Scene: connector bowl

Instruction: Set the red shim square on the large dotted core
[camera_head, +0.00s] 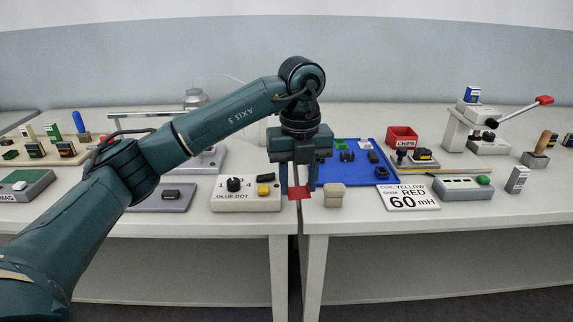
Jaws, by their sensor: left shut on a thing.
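The red shim (299,192) is a small flat red piece near the front edge of the table, low between the fingertips of my left gripper. My left gripper (298,191) points down and is shut on it. I cannot tell whether the shim touches the table. No dots can be made out on any core, so I cannot tell which is the large dotted one. Small dark parts (346,156) lie on the blue mat (334,174), and a dark and yellow piece (423,155) sits on a stand behind the card. My right gripper is not in view.
The glue-dot box (246,203) stands left of my gripper and a beige block (334,195) just right of it. A card (407,197) reads yellow, red, 60 mH. A red chips bin (402,137) and a lever press (489,142) stand farther right. A table seam runs below.

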